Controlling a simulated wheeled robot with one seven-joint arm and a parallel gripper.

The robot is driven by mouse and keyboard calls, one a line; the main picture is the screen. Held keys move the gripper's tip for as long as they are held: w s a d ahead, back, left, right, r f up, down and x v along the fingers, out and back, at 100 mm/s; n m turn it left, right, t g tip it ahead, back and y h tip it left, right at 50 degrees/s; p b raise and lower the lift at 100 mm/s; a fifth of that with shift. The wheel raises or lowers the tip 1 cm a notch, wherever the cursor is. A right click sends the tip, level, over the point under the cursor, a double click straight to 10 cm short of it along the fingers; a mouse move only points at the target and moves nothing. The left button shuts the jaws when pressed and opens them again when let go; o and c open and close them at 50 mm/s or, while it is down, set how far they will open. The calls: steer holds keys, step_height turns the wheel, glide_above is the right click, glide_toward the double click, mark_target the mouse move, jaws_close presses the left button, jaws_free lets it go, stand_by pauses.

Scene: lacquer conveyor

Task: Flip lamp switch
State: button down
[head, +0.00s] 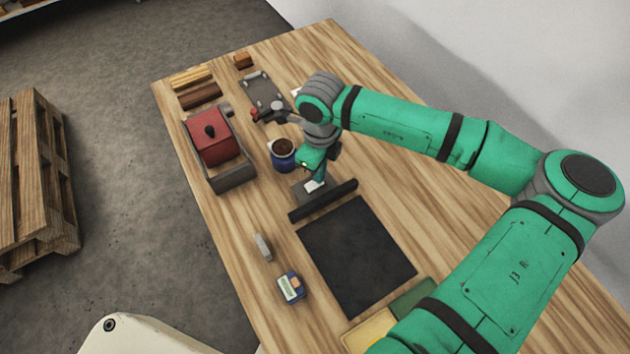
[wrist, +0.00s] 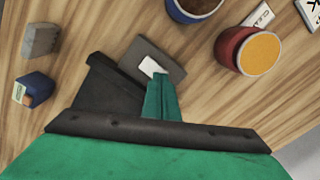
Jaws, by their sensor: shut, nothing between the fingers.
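The switch is a small dark grey plate (head: 302,194) with a white rocker on the wooden table, left of the arm's end in the head view. In the wrist view the plate (wrist: 170,60) lies at upper middle, with its white rocker (wrist: 150,66) showing. My gripper (head: 318,179) points down over the switch, its fingers shut and empty. In the wrist view its green fingertips (wrist: 159,78) are right beside the rocker and cover part of the plate. I cannot tell whether they touch it. No lamp is clearly identifiable.
A blue cup (head: 281,160) and a black raised bar (head: 334,197) stand close by. A black mat (head: 356,255), grey block (head: 262,246) and blue box (head: 290,288) lie nearer. A red cup (wrist: 228,49) shows in the wrist view. A red-lidded item (head: 213,142) is left.

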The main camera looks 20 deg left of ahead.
steer(key=shift+w+f, duration=0.1)
steer(key=shift+f, duration=0.45)
stand_by(0.4)
step_height(320, 180, up, 7)
stand_by(1.0)
stand_by(0.5)
